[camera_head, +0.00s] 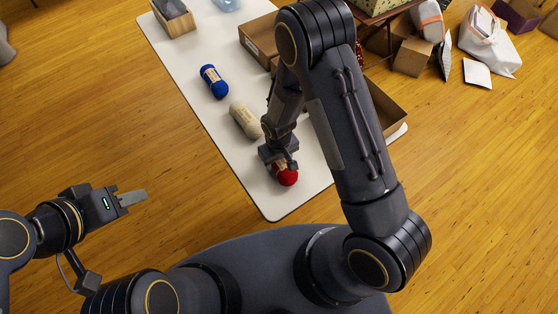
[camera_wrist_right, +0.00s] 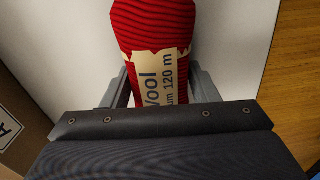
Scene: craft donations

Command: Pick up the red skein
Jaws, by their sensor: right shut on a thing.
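The red skein (camera_head: 287,177) is at the near end of the white table, with a beige label reading "Wool" and "120 m". It also shows in the right wrist view (camera_wrist_right: 155,28). My right gripper (camera_head: 280,165) is shut on the red skein, one finger on each side of the labelled middle. The gripper hides part of the skein in the head view. I cannot tell whether the skein touches the table. My left gripper (camera_head: 133,198) is off the table at the left, away from the skein; its finger gap does not show clearly.
The white table (camera_head: 185,75) also holds a blue skein (camera_head: 214,81), a beige skein (camera_head: 244,120) and a wooden box (camera_head: 176,22). Cardboard boxes (camera_head: 258,38) stand along its right side, partly behind my right arm. Bags and boxes lie on the floor at upper right.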

